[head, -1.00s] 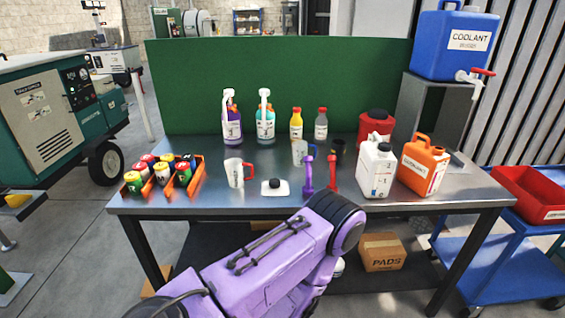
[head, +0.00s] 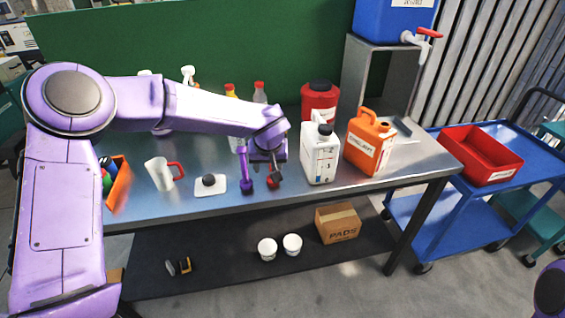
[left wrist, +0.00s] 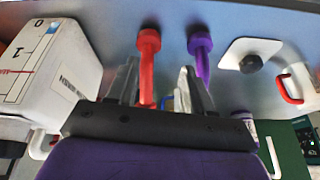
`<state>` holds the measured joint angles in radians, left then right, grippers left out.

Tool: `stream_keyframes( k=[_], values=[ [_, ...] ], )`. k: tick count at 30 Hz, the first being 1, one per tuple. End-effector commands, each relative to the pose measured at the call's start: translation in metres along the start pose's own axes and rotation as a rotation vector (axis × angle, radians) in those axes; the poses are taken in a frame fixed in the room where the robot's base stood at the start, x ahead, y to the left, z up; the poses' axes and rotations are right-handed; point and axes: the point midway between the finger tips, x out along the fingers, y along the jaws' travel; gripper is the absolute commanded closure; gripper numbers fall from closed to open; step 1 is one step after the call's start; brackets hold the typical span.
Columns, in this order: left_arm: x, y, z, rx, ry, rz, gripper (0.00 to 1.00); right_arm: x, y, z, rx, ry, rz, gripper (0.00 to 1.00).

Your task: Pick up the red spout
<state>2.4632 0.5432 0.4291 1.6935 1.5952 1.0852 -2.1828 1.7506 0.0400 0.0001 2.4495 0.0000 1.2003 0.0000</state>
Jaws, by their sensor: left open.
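The red spout (left wrist: 148,60) stands on the metal table, its wide base and upper stem showing in the left wrist view. In the head view only its lower end (head: 273,183) shows below my left gripper (head: 267,162). My left gripper (left wrist: 158,85) is open, with one finger on each side of the red spout's stem. I cannot tell whether the fingers touch it. The purple spout (left wrist: 200,50) stands close beside it, outside the fingers; it also shows in the head view (head: 245,172). My right gripper is out of view.
A white jug (head: 320,155) stands close to the right of my left gripper, with an orange jerrycan (head: 369,145) beyond. A green panel (head: 200,45) rises behind.

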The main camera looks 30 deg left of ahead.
Motion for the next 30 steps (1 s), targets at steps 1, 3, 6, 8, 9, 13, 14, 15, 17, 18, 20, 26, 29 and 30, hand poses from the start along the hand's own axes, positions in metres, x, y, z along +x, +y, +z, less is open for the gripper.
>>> stream_keyframes(
  k=[1, 3, 6, 8, 9, 13, 14, 15, 17, 18, 20, 26, 29, 30],
  values=[
    [-0.015, 0.004, -0.010, 0.005, -0.002, 0.042, 0.49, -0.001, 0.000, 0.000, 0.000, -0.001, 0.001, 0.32],
    [-0.022, 0.009, -0.016, 0.019, -0.006, 0.074, 0.49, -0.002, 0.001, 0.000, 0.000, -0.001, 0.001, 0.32],
    [-0.007, 0.015, -0.019, 0.033, -0.012, 0.083, 0.49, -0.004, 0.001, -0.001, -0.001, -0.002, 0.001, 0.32],
    [0.007, 0.018, -0.019, 0.035, -0.013, 0.082, 0.49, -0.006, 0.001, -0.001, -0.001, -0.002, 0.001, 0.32],
    [0.014, 0.020, -0.019, 0.036, -0.013, 0.082, 0.49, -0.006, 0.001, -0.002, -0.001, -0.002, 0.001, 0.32],
    [0.030, 0.022, -0.019, 0.038, -0.012, 0.082, 0.49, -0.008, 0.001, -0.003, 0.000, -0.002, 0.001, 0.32],
    [0.033, 0.022, -0.020, 0.038, -0.012, 0.080, 0.49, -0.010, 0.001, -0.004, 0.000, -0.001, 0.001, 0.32],
    [0.039, 0.022, -0.021, 0.039, -0.014, 0.079, 0.49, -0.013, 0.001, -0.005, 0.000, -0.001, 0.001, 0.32],
    [0.049, 0.022, -0.022, 0.038, -0.013, 0.078, 0.49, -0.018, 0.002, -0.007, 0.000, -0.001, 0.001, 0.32],
    [0.057, 0.022, -0.024, 0.037, -0.013, 0.077, 0.49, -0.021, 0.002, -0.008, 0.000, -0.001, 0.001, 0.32],
    [0.069, 0.023, -0.023, 0.037, -0.013, 0.078, 0.49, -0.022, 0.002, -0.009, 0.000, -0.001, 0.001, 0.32],
    [0.083, 0.023, -0.023, 0.034, -0.011, 0.081, 0.49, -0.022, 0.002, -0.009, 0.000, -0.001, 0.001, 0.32],
    [0.083, 0.023, -0.022, 0.034, -0.011, 0.080, 0.49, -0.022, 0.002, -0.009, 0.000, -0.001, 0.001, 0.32],
    [0.083, 0.023, -0.022, 0.034, -0.011, 0.080, 0.52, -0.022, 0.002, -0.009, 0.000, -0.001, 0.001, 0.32]
  ],
)
